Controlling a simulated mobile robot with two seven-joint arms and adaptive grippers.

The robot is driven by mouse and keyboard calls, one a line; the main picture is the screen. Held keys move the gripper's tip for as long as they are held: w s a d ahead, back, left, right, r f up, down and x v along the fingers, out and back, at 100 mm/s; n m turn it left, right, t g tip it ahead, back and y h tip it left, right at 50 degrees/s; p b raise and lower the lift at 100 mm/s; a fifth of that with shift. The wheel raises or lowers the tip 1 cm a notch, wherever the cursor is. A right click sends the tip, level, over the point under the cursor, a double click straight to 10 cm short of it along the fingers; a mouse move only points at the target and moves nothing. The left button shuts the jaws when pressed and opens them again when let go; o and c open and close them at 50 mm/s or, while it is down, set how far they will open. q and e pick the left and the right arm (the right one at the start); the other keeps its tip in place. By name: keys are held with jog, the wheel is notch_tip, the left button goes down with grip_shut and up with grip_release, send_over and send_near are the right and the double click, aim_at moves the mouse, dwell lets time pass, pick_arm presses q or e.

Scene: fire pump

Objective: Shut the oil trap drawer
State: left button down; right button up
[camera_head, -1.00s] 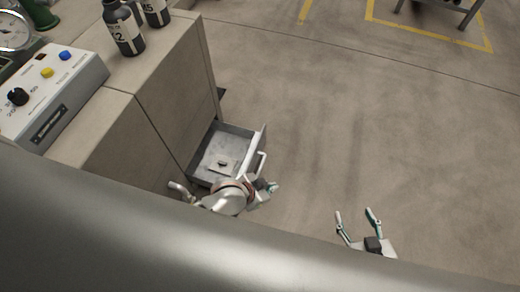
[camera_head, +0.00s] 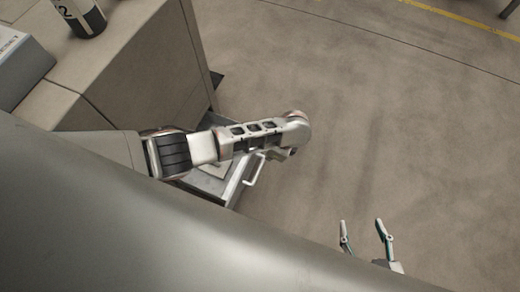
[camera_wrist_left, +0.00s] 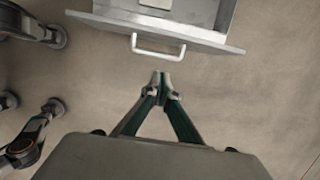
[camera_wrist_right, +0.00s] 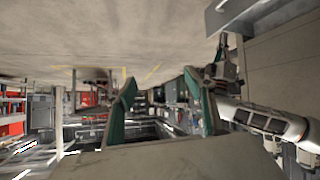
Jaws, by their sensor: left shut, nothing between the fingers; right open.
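The grey metal oil trap drawer (camera_head: 228,197) stands pulled out of the beige cabinet; my left arm covers much of it in the head view. Its front panel (camera_wrist_left: 95,22) and white bar handle (camera_wrist_left: 158,54) show at the top of the left wrist view. My left gripper (camera_wrist_left: 160,78) is shut and empty, its fingertips just below the handle in that view, with a small gap in the picture. In the head view my left forearm hides its fingers. My right gripper (camera_head: 363,224) is open and empty over the floor, right of the drawer; its fingers also show in the right wrist view (camera_wrist_right: 160,82).
The beige cabinet (camera_head: 125,50) carries a dark bottle (camera_head: 82,14) and part of a control box (camera_head: 20,65). Open concrete floor (camera_head: 390,130) lies to the right of the drawer. My own base parts show at the left of the left wrist view.

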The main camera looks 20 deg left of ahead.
pick_arm(q)
jog(key=b+x, duration=0.1)
jog(key=x, duration=0.2)
jog(key=a+b+x, duration=0.1)
jog(key=b+x, duration=0.1)
jog(key=x, duration=0.2)
jog(key=a+b+x, duration=0.1)
jog(key=b+x, duration=0.1)
jog(key=x, duration=0.1)
jog(key=shift+w+a, duration=0.1)
jog(key=shift+a, duration=0.1)
jog(key=shift+a+r, duration=0.1)
jog(key=shift+a, duration=0.7)
pick_arm(e)
jog(key=w+a+r+m+t+y, duration=0.1)
jog(key=w+a+r, duration=0.1)
jog(key=a, duration=0.3)
jog(key=shift+r, duration=0.5)
